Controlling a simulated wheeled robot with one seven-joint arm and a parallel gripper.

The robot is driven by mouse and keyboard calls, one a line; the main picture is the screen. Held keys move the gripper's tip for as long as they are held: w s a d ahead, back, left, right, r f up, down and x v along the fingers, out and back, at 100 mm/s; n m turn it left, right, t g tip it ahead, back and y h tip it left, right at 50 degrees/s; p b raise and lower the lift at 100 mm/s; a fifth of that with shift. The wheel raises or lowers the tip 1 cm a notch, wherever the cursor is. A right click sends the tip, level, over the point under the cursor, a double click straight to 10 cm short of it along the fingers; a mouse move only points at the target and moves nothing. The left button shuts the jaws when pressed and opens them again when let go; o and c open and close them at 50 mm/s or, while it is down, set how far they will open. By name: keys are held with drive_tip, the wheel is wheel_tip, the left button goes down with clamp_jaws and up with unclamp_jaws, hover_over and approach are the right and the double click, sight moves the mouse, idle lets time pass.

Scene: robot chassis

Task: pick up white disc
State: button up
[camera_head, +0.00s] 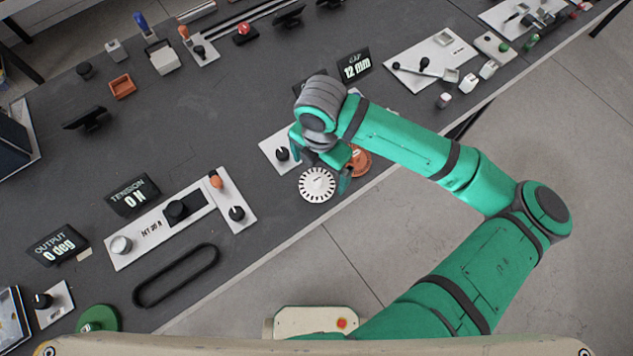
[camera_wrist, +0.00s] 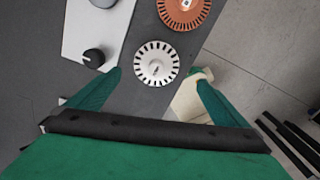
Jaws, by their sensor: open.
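The white disc (camera_head: 317,184) has dark slots around its rim and a small mark at its centre. It lies on the grey bench near the front edge, and it also shows in the wrist view (camera_wrist: 157,63). My gripper (camera_head: 322,168) is open, with its green fingers spread on either side of the disc in the picture. In the wrist view the fingertips (camera_wrist: 158,78) sit left and right of the disc, with nothing between them touching it that I can see. The exact height above the disc is unclear.
An orange slotted disc (camera_wrist: 184,8) lies close by, partly behind my gripper in the head view (camera_head: 360,160). A white plate with a black knob (camera_wrist: 93,58) stands left of the white disc. A pale object (camera_wrist: 190,97) is beside the right finger. The bench edge is near.

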sight(318, 178)
drive_tip(key=shift+w+a+f, duration=0.1)
drive_tip(key=shift+w+f, duration=0.05)
drive_tip(key=shift+f, duration=1.8)
drive_tip(key=shift+w+a+f, duration=0.1)
drive_tip(key=shift+w+f, duration=0.05)
drive_tip(key=shift+f, duration=1.75)
drive_tip(key=shift+c, duration=0.7)
drive_tip(key=c, duration=1)
drive_tip(key=shift+c, duration=0.2)
drive_tip(key=shift+r, duration=0.1)
